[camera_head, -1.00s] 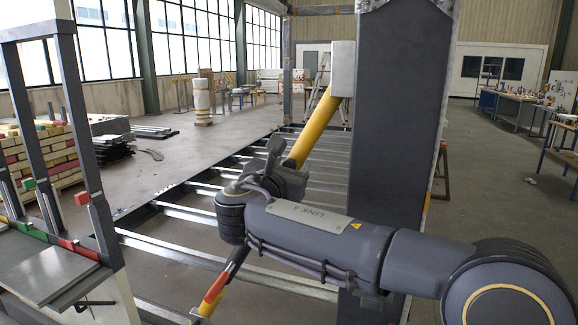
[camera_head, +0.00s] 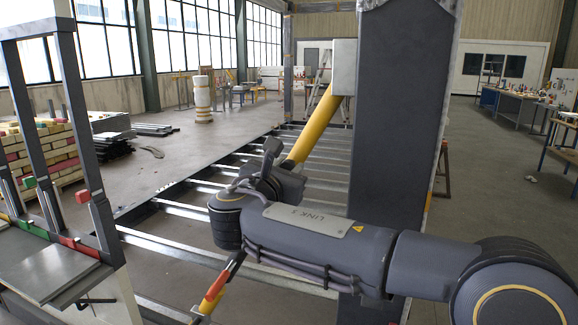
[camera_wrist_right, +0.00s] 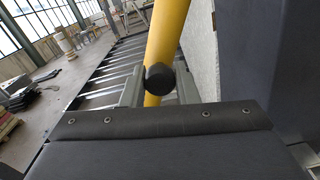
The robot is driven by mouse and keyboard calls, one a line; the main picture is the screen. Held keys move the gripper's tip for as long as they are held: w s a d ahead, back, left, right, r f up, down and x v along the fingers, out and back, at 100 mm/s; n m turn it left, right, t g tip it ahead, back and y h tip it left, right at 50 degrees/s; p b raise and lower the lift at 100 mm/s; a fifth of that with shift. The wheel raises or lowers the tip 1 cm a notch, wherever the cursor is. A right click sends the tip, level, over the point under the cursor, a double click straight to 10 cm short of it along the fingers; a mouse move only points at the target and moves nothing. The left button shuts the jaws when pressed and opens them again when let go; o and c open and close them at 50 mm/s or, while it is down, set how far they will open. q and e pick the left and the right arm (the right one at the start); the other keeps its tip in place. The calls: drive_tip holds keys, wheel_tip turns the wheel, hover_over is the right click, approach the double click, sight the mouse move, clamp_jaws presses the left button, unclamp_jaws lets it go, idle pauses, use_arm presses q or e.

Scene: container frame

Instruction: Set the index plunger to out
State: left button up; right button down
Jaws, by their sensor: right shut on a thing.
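The index plunger's black round knob (camera_wrist_right: 159,79) shows in the right wrist view, in front of a slanted yellow tube (camera_wrist_right: 166,35). My right gripper (camera_wrist_right: 158,88) has a finger on each side of the knob and is shut on it. In the head view my right gripper (camera_head: 276,166) is beside the lower part of the yellow tube (camera_head: 314,125). The knob is hidden there by the gripper and wrist. How far the plunger stands out cannot be told. My left gripper is not in view.
A wide dark post (camera_head: 400,130) stands just right of the yellow tube. Metal floor rails (camera_head: 190,212) run below my right arm. A grey rack with coloured blocks (camera_head: 75,245) stands at left. A red-and-yellow bar (camera_head: 215,290) is low in the middle.

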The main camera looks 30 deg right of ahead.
drive_tip(key=c, duration=1.1)
unclamp_jaws()
drive_tip(key=shift+s+a, duration=0.1)
drive_tip(key=b+v, duration=0.1)
drive_tip(key=v, duration=0.6)
drive_tip(key=shift+s+a, duration=0.25)
drive_tip(key=shift+s, duration=0.05)
drive_tip(key=s+d+f+m+g+y, duration=0.3)
drive_tip(key=s+d+f+m+y, duration=0.15)
drive_tip(key=f, duration=0.55)
drive_tip(key=s+d+f+m+g+y, duration=0.35)
drive_tip(key=s+f, duration=0.25)
drive_tip(key=f, duration=0.4)
drive_tip(key=s+a+f+m+y, duration=0.3)
drive_tip(key=s+a+m, duration=0.1)
drive_tip(key=m, duration=0.2)
drive_tip(key=s+a+f+m+y, duration=0.3)
drive_tip(key=s+a+f+m, duration=0.1)
drive_tip(key=m, duration=0.1)
drive_tip(key=s+a+f+m+y, duration=0.3)
drive_tip(key=s+a+m, duration=0.1)
drive_tip(key=m, duration=0.2)
drive_tip(key=shift+s+a+f+m+t+y, duration=0.1)
drive_tip(key=shift+s+f+m+t+y, duration=0.05)
drive_tip(key=shift+f+m+t+y, duration=0.15)
